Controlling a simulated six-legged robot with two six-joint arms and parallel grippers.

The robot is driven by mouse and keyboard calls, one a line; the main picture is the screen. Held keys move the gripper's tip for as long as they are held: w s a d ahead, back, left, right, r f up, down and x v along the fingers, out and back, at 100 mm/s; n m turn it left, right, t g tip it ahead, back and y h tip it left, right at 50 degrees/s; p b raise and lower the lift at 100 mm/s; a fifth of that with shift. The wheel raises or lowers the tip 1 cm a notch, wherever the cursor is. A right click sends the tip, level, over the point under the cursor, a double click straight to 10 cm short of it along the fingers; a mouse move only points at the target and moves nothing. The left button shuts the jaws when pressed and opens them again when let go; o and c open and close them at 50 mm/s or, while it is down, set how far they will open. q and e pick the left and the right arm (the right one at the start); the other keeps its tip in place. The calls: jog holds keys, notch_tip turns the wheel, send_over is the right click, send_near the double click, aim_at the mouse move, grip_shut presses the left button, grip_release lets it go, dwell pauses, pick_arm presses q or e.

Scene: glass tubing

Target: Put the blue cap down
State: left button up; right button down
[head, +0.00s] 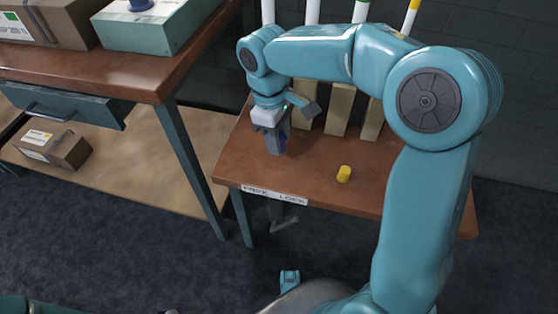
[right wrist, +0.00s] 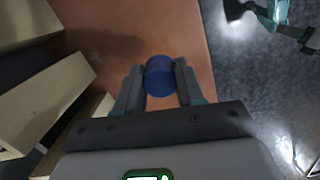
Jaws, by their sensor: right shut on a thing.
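The blue cap (right wrist: 159,84) is between the two fingers of my right gripper (right wrist: 159,75) in the right wrist view. The fingers are shut on its sides. In the head view my right gripper (head: 276,138) points down over the left part of the brown table (head: 255,172). The blue cap shows there only as a small dark blue patch (head: 282,146), mostly hidden by the fingers. I cannot tell whether the cap touches the tabletop.
A yellow cap (head: 344,174) lies on the table, right of my gripper. Pale upright blocks (head: 340,108) stand behind, with several white tubes above them. A label (head: 274,195) is on the front edge. A taller workbench (head: 150,85) with boxes is at left. The tabletop around the yellow cap is clear.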

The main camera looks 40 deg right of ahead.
aim_at(280, 165)
notch_tip(280, 165, down, 6)
jog(key=shift+f+b, duration=0.25)
jog(key=shift+b, duration=0.95)
jog(key=shift+r, duration=0.1)
jog(key=c, duration=0.7)
grip_release()
jog(key=shift+s, duration=0.1)
jog(key=r+p, duration=0.1)
jog(key=r, duration=0.3)
jog(key=w+r+p, duration=0.1)
jog(key=r+p, duration=0.1)
jog(key=r, duration=0.2)
jog(key=r+p, duration=0.2)
jog(key=r, duration=0.2)
jog(key=shift+w+a, duration=0.15)
jog(key=shift+a, duration=0.25)
jog(key=shift+f, duration=0.1)
